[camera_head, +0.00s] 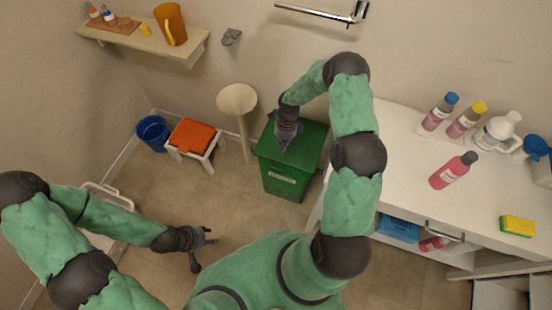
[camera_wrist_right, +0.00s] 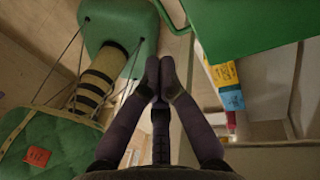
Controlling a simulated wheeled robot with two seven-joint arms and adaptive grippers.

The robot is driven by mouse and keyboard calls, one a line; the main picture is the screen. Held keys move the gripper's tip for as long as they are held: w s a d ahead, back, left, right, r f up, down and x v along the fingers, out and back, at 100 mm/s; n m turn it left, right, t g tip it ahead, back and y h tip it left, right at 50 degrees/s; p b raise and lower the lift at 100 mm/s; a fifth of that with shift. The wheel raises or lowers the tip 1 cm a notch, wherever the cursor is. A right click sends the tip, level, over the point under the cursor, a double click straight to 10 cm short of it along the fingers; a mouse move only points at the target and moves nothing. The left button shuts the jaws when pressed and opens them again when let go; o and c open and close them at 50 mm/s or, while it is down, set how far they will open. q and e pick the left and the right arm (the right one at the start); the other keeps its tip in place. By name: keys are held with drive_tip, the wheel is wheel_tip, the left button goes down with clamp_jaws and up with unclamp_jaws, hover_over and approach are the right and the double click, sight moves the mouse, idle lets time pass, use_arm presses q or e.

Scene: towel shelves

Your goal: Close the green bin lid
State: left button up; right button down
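The green bin (camera_head: 285,182) stands against the back wall, left of the white counter. Its green lid (camera_head: 311,140) lies across the top and looks flat or nearly flat; I cannot tell if a small gap remains. My right gripper (camera_head: 283,146) points down at the lid's left part, over or touching it. In the right wrist view its fingertips (camera_wrist_right: 160,72) are together with nothing seen between them, and a green panel, apparently the lid (camera_wrist_right: 250,22), is at the upper right. My left gripper (camera_head: 203,252) is open and empty above the floor, away from the bin.
Left of the bin are a beige round-topped stand (camera_head: 237,99), a small stool with an orange top (camera_head: 193,137) and a blue bucket (camera_head: 153,132). The white counter (camera_head: 405,165) with bottles is close on the right. The floor in front is clear.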

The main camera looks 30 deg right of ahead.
drive_tip(key=b+x, duration=0.3)
drive_tip(key=x, duration=1.1)
drive_tip(key=shift+w, duration=0.1)
